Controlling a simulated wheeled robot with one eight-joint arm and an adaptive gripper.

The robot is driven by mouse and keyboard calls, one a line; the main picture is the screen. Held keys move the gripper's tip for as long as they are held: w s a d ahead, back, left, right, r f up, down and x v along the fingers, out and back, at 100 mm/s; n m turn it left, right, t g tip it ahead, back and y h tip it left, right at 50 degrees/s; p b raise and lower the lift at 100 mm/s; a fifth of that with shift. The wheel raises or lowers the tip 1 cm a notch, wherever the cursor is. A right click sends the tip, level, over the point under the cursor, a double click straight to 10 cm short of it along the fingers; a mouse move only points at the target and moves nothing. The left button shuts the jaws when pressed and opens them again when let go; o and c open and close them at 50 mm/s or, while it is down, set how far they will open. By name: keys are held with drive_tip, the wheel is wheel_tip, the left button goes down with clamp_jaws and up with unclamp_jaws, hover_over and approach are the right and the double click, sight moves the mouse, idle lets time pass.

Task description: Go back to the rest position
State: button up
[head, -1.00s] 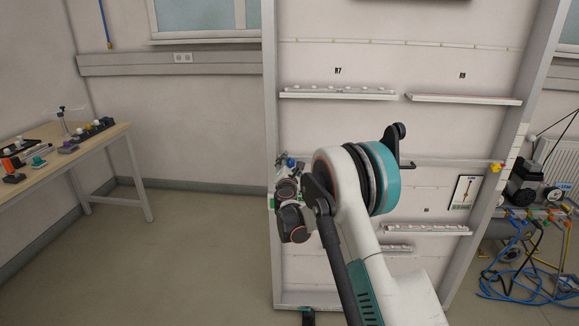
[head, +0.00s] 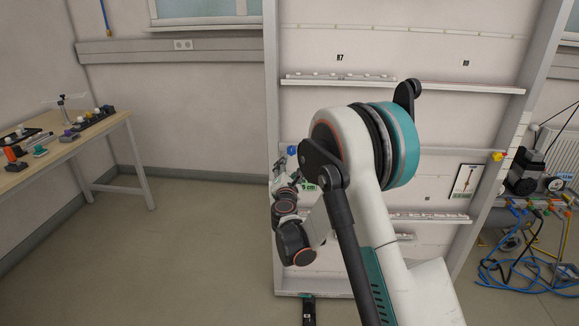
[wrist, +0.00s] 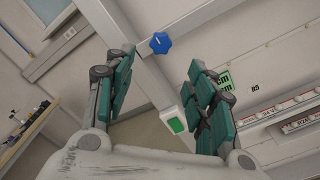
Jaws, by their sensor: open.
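My gripper (wrist: 160,75) is open and empty in the wrist view, its two green-and-black fingers spread apart. In the head view my arm is bent in front of the tall lightbox frame (head: 272,110). There the gripper is small and partly hidden at the frame's left post. A blue star-shaped knob (wrist: 160,43) on the post shows between the fingertips in the wrist view, and I cannot tell the distance to it. It also shows in the head view (head: 292,150). A white box with a green face (wrist: 174,120) is seen between the fingers, lower down.
A wooden table (head: 75,150) with small parts stands at the left. Rails (head: 440,86) cross the frame's panel behind my arm. A yellow knob (head: 498,156) is on the right post. Blue hoses (head: 510,280) lie at the right. The floor between table and frame is clear.

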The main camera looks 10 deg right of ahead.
drive_tip(key=s+d+r+m+g+h, duration=0.1)
drive_tip(key=s+d+r+m+g, duration=0.25)
drive_tip(key=s+r+m, duration=0.45)
drive_tip(key=s+d+r+m+g, duration=0.2)
drive_tip(key=s+d+r+m, duration=0.3)
drive_tip(key=s, duration=0.5)
drive_tip(key=s+a+f+m+g+y, duration=0.1)
drive_tip(key=s+f+m, duration=0.1)
drive_tip(key=s, duration=0.8)
drive_tip(key=s+a+f+m+g+y, duration=0.2)
drive_tip(key=s+m, duration=0.3)
drive_tip(key=s, duration=0.5)
drive_tip(key=s+a+f+m+g+y, duration=0.2)
drive_tip(key=s+m, duration=0.2)
drive_tip(key=s, duration=0.6)
drive_tip(key=shift+s+a+f, duration=0.15)
drive_tip(key=shift+s+a, duration=0.05)
drive_tip(key=shift+s, duration=0.15)
